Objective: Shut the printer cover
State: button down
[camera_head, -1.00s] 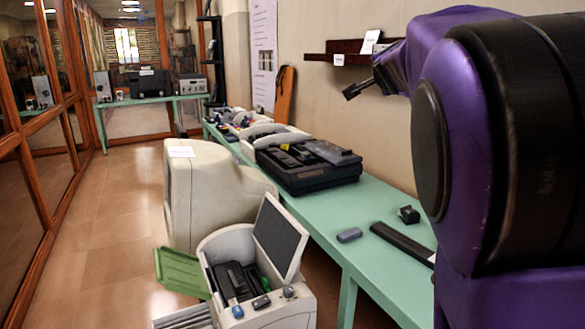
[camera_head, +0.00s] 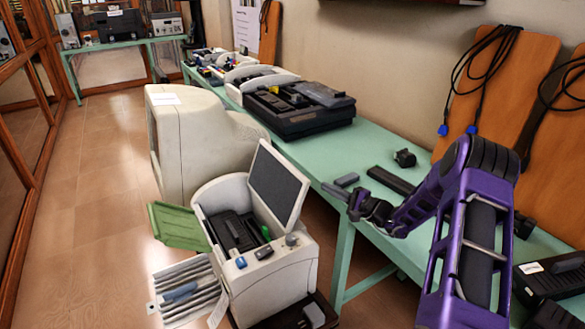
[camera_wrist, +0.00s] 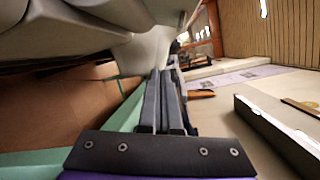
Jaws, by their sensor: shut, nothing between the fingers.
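The printer (camera_head: 275,275) is a pale grey box standing low beside the green bench. Its cover (camera_head: 278,185), a dark panel in a pale frame, stands up open and leans back at the bench side. The dark inside of the printer is exposed. My gripper (camera_head: 338,191) is to the right of the cover and apart from it, close to the bench edge, with its fingers pointing left. The wrist view shows the two dark fingers (camera_wrist: 162,85) side by side, shut and empty, with large pale casings beyond them.
A large beige monitor (camera_head: 190,140) stands behind the printer. A green flap (camera_head: 178,226) sticks out at the printer's left. Open floor (camera_head: 95,210) lies left.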

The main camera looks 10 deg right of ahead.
jog(key=w+a+r+m+t+p, duration=0.1)
jog(key=w+a+r, duration=0.2)
jog(key=w+a, duration=0.3)
jog(key=shift+w+a+r+t, duration=0.15)
jog(key=shift+w+a+t, duration=0.15)
jog(key=shift+a, duration=0.6)
jog(key=shift+s, duration=0.1)
